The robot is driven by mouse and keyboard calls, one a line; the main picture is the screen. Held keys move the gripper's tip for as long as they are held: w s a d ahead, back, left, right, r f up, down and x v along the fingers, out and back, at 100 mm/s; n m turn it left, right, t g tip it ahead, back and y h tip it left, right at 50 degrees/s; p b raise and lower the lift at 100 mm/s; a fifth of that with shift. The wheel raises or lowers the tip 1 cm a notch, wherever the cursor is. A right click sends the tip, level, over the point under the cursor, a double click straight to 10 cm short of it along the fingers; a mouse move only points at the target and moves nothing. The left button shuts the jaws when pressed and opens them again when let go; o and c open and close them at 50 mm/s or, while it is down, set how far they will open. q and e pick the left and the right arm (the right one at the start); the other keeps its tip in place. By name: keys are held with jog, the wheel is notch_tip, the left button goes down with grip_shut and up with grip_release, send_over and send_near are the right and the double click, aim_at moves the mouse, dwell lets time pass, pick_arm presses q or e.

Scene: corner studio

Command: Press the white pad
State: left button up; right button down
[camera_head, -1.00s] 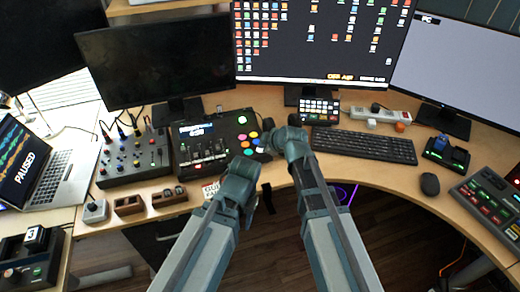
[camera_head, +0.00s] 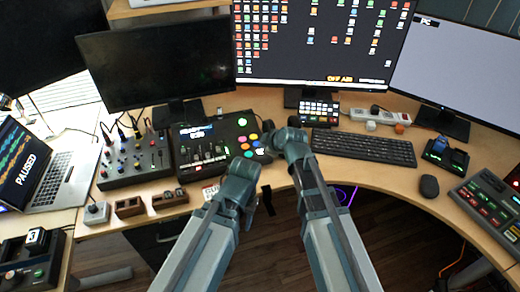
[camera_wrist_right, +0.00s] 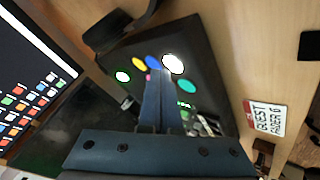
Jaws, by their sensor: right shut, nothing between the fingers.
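The white pad (camera_head: 260,151) is one of several round coloured pads on the black control deck (camera_head: 185,178). In the right wrist view the white pad (camera_wrist_right: 173,64) is a bright white disc just beyond the fingertips. My right gripper (camera_head: 269,152) is shut and empty, with its tips close beside the pad. In the right wrist view its fingers (camera_wrist_right: 159,76) overlap the pad's near edge; I cannot tell whether they touch it. My left gripper (camera_head: 266,197) is by the desk's front edge, partly hidden by its own arm, and its jaws are unclear.
Yellow (camera_wrist_right: 139,64), blue (camera_wrist_right: 152,62) and green (camera_wrist_right: 187,86) pads lie close around the white one. A mixer (camera_head: 135,160) stands left of the deck. A keyboard (camera_head: 363,147) lies to the right, and a guest sign (camera_wrist_right: 264,117) lies near the deck.

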jog(key=shift+r, duration=0.3)
notch_tip(320, 180, up, 6)
jog(key=p, duration=0.6)
jog(key=shift+f, duration=0.1)
jog(key=shift+s, duration=0.1)
dwell(0.5)
jog(key=s+d+m+g+h+p, duration=0.2)
jog(key=s+m+g+h+p, duration=0.1)
jog(key=s, duration=1)
jog(key=s+d+m+g+h+p, duration=0.3)
jog(key=s+m+g, duration=0.2)
jog(key=s+m, duration=0.3)
jog(key=s, duration=0.4)
jog(key=shift+s+d+f, duration=0.15)
jog(key=shift+s+f, duration=0.15)
jog(key=shift+s, duration=0.1)
